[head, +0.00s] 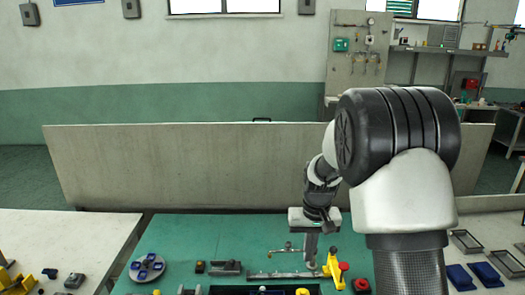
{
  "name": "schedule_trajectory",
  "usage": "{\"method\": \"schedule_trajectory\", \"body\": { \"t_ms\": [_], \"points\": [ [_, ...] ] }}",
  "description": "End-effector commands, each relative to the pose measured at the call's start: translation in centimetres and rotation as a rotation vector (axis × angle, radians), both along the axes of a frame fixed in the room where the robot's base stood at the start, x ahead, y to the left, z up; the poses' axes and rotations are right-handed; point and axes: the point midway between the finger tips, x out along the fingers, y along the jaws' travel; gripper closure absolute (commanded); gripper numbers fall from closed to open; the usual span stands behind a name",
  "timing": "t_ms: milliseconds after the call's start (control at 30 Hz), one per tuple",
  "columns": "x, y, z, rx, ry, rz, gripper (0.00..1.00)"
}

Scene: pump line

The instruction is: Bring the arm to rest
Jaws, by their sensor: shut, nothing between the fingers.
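My arm rises at the right of the head view and reaches forward over the green work mat (240,232). My gripper (311,262) points down above the mat, right of the middle. Its fingers are together with nothing visible between them. A thin metal rail (282,275) lies just below and to the left of the fingertips. A yellow piece (334,266) stands close to the right of the fingers. Whether the fingers touch either one cannot be told from this view.
A red button (361,285) is near the yellow piece. A round grey holder with blue parts (147,267) lies at the left of the mat. Small dark fixtures and a dark tray (265,290) are in front. A pale panel (180,165) stands behind. Metal trays (466,241) and blue bins (460,277) lie right.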

Motion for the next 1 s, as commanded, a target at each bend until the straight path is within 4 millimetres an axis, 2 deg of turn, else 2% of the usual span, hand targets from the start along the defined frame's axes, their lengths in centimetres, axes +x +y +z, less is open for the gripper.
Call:
{"method": "schedule_trajectory", "body": {
  "t_ms": [33,100,300,400,533,700,833,1000],
  "points": [
    [-1.0,0.0,3.2,0.006,-0.035,-0.003,1.00],
    [-2.8,0.1,6.4,0.012,-0.067,-0.004,1.00],
    [-8.9,0.2,14.0,0.019,-0.164,0.000,1.00],
    [-12.4,0.2,16.8,0.018,-0.213,0.000,1.00],
    [-17.1,0.1,19.3,0.013,-0.277,0.002,1.00],
    [-22.5,0.0,20.7,-0.001,-0.353,0.004,1.00],
    [-25.3,-0.1,20.8,-0.012,-0.392,0.003,1.00],
    [-26.8,-0.2,20.6,-0.018,-0.414,0.003,1.00]
  ]
}}
